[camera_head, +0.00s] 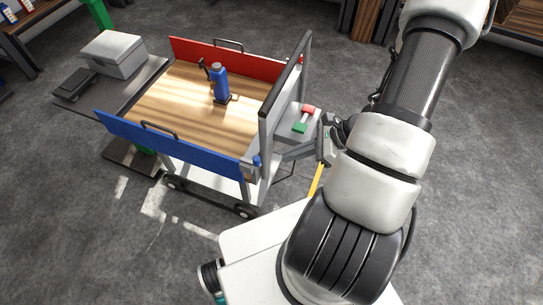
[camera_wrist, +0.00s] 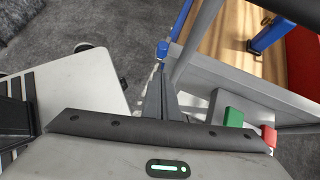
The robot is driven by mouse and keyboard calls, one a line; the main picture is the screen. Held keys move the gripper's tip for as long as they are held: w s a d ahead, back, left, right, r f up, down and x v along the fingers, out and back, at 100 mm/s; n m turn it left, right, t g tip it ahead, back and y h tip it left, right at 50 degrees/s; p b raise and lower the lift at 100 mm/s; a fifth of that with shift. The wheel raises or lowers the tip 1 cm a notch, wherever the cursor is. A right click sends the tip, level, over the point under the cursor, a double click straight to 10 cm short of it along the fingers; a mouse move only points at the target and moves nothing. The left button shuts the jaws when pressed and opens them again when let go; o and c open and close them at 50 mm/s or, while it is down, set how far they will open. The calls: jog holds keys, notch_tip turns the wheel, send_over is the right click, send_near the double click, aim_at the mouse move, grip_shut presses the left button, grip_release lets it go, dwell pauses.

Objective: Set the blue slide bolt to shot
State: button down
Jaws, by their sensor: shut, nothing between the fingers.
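The blue slide bolt (camera_head: 256,161) shows as a small blue knob at the near right corner of a cart, at the end of the blue side panel (camera_head: 178,138). In the wrist view the blue knob (camera_wrist: 162,50) is just beyond my fingertips. My gripper (camera_head: 284,156) is shut and empty, to the right of the knob beside the cart's end frame. In the wrist view my gripper (camera_wrist: 159,68) points toward the knob; a small gap seems to separate them, but contact is hard to tell. The bolt's rod and its socket are too small to make out.
The cart's wooden deck (camera_head: 180,100) carries a blue bottle jack (camera_head: 220,84). A red panel (camera_head: 190,52) closes the far side. A grey end frame (camera_head: 285,85) and a shelf with green (camera_head: 299,127) and red (camera_head: 308,109) blocks stand near my gripper.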

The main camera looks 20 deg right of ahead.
send_near(250, 160)
jog(key=f, duration=0.2)
jog(key=shift+s+a, duration=0.3)
jog(key=shift+a, duration=0.25)
jog(key=w+a+b, duration=0.1)
jog(key=w+a, duration=0.2)
jog(key=shift+r, duration=0.1)
